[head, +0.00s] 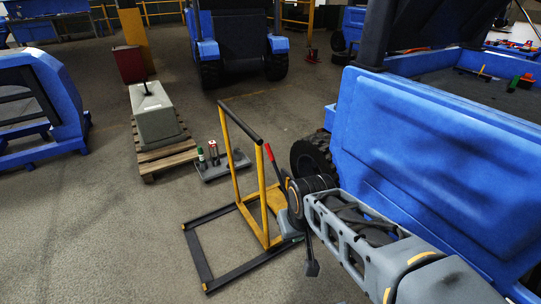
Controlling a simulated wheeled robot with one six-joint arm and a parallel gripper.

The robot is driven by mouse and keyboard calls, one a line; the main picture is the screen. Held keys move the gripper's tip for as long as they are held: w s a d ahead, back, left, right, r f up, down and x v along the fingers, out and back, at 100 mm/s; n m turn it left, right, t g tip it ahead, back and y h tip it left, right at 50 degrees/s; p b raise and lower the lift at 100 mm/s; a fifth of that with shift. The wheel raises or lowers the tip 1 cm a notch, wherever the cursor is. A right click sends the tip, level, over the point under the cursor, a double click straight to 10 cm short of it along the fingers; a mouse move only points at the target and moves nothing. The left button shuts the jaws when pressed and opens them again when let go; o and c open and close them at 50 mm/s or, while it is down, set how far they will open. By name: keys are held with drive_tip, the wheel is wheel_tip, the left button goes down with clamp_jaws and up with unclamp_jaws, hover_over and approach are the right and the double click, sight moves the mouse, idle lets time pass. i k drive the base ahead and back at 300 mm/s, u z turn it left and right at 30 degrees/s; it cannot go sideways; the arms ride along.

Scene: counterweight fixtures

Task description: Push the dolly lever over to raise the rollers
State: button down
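The dolly (237,190) stands on the floor in the middle of the head view. It has a yellow upright frame, a black top bar and a flat dark base. Its lever has a red grip (269,152) on a thin dark rod that leans up and to the left. My arm reaches in from the lower right, and my gripper (296,216) is at its end, beside the lever's lower rod. The wrist hides most of the fingers and the lever's foot. I cannot tell whether they touch. A dark paddle-shaped piece (311,268) hangs below the wrist.
A blue vehicle (425,165) with a black wheel (311,156) stands close on the right. A grey block (155,112) sits on a wooden pallet (168,156) behind left. A low grey plate (218,170) with small cylinders lies behind the dolly. The left foreground floor is clear.

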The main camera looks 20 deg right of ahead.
sight(269, 154)
drive_tip(key=u, duration=0.05)
drive_tip(key=k, duration=0.55)
drive_tip(key=z, duration=0.8)
drive_tip(key=i, duration=1.2)
drive_tip(key=u, duration=1.05)
drive_tip(key=i, duration=0.6)
